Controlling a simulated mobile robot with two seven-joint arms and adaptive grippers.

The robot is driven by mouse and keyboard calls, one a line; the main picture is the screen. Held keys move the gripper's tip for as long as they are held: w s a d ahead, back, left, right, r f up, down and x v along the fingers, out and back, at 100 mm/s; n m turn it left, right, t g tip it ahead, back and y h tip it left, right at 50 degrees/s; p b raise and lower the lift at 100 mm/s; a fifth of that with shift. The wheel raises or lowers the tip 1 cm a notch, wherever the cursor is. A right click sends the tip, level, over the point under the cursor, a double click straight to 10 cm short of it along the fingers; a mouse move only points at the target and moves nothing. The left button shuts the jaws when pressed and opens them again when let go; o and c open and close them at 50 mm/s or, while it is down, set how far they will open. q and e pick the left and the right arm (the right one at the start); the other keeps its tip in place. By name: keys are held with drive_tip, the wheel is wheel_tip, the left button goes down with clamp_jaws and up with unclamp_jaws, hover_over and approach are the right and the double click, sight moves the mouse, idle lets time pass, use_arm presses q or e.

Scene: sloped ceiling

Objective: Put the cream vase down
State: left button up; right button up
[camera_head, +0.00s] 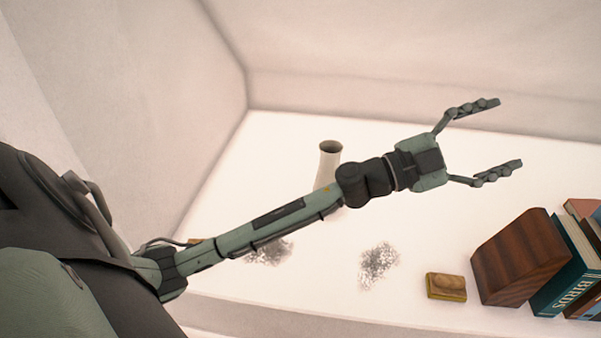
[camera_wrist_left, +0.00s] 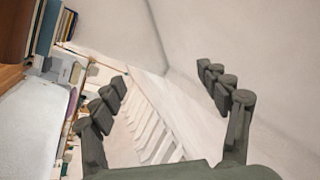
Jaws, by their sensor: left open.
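The cream vase (camera_head: 328,161) stands upright on the white surface in the head view, its dark mouth facing up. My left forearm passes in front of it and hides its lower part. My left gripper (camera_head: 486,138) is to the right of the vase, apart from it, with its fingers spread wide and nothing between them. In the left wrist view the open left gripper (camera_wrist_left: 168,105) also shows empty, and the vase is not seen there. My right gripper is in neither view.
A brown wooden block (camera_head: 519,257) and several books (camera_head: 570,275) stand at the right of the white surface (camera_head: 330,265). A small yellowish block (camera_head: 446,286) lies left of them. Two grey speckled patches (camera_head: 379,266) mark the surface. Pale walls close off the back and left.

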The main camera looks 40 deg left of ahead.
use_arm(q)
drive_tip(key=s+a+f+n+y, duration=0.3)
drive_tip(key=a+f+n+y, duration=0.4)
drive_tip(key=a+y, duration=0.1)
drive_tip(key=s+a+f+n+y, duration=0.2)
drive_tip(key=a+f+n+y, duration=0.4)
drive_tip(key=a+n+y, duration=0.2)
drive_tip(key=s+f+g, duration=0.3)
drive_tip(key=s+f, duration=0.2)
drive_tip(key=s, duration=0.2)
drive_tip(key=s+a+f+g, duration=0.1)
drive_tip(key=s+f+g, duration=0.3)
drive_tip(key=s, duration=0.3)
drive_tip(key=s+a+f+g, duration=0.1)
drive_tip(key=s+f+g, duration=0.2)
drive_tip(key=s+f, duration=0.3)
drive_tip(key=shift+s+a+f+n+g, duration=0.1)
drive_tip(key=shift+s+f+n+g, duration=0.1)
drive_tip(key=shift+s, duration=0.35)
drive_tip(key=shift+s+a+f+n+g, duration=0.1)
drive_tip(key=shift+s+f+n+g, duration=0.1)
drive_tip(key=shift+s, duration=0.35)
